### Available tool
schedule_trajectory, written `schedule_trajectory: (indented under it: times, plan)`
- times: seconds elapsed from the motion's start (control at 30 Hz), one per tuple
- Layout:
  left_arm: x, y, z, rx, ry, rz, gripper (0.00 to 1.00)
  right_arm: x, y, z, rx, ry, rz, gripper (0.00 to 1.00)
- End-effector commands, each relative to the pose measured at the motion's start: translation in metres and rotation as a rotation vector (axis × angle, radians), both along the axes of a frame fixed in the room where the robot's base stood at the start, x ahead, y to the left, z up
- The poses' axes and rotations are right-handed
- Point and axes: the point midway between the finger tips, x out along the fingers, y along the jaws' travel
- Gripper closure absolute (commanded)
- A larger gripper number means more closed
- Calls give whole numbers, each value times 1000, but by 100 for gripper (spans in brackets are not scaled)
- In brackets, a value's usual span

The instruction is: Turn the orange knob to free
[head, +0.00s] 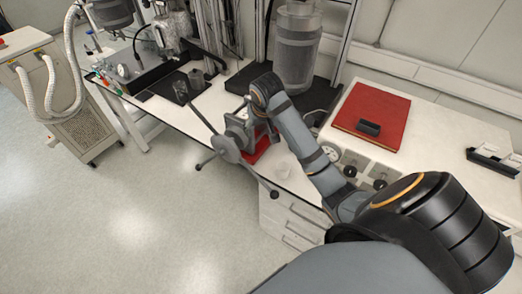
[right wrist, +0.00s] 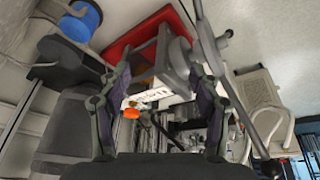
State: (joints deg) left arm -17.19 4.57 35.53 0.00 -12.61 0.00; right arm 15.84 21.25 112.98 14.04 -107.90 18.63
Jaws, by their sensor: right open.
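The orange knob (right wrist: 131,113) shows small in the right wrist view, between the fingers and nearer the left one in the picture. It looks apart from both fingers. My right gripper (right wrist: 161,73) is open and empty. In the head view my right arm reaches over the bench to a grey device with a long lever (head: 226,149), and I cannot make out the orange knob there. The lever also crosses the right wrist view (right wrist: 211,45). The knob's exact setting is too small to read. My left gripper is not in view.
The device stands on a red base (head: 258,149). A large glass vessel (head: 297,52) stands behind it. A red board (head: 372,115) with a black block lies to the right. The floor in front is open.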

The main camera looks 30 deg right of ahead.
Motion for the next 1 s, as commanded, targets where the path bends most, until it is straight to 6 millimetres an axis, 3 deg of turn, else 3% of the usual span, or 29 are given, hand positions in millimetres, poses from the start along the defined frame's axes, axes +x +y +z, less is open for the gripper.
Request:
schedule_trajectory:
  times: [0.1, 0.33, 1.0]
  plan:
    - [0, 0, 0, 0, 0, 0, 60, -17, 11, -21, -6, 13, 40, 36]
    - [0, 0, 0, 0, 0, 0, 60, -42, 26, -45, -16, 20, 97, 36]
    - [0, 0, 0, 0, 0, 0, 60, -50, 30, -52, -18, 22, 115, 36]
